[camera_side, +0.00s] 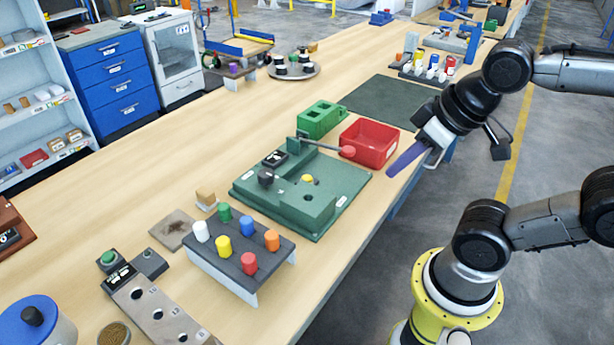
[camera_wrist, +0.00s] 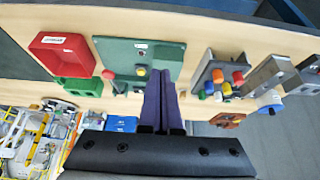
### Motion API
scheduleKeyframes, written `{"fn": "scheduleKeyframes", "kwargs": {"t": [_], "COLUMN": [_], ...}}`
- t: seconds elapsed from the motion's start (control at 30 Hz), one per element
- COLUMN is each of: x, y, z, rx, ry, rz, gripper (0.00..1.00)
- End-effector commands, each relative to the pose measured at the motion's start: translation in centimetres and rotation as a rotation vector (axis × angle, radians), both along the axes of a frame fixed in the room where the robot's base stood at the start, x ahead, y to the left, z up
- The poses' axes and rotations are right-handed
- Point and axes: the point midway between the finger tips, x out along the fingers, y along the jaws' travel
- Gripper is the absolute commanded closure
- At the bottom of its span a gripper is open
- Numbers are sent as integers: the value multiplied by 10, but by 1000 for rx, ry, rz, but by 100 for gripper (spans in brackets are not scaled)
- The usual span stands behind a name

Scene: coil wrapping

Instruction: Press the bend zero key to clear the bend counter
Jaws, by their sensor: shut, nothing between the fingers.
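In the wrist view the fingers (camera_wrist: 160,72) overlap the view of the green fixture (camera_wrist: 112,48).
A red bin (camera_side: 372,140) and a green block (camera_side: 321,118) stand behind the fixture. A rack of coloured pegs (camera_side: 238,255) stands in front left. A dark green mat (camera_side: 385,100) lies clear at the back.

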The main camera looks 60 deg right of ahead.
Motion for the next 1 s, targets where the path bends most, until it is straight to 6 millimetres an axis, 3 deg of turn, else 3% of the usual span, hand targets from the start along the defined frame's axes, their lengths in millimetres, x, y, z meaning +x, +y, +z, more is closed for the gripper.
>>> {"fn": "scheduleKeyframes", "kwargs": {"t": [0.43, 0.53, 0.67, 0.8, 1.0], "x": [0, 9, 34, 72, 124], "y": [0, -3, -21, -43, -54], "z": [0, 5, 25, 54, 87], "rx": [4, 2, -86, -229, -409], "ry": [-3, -46, -185, -349, -518], "rz": [-7, -29, -44, -18, 100], "gripper": [100, 100, 100, 100, 100]}}
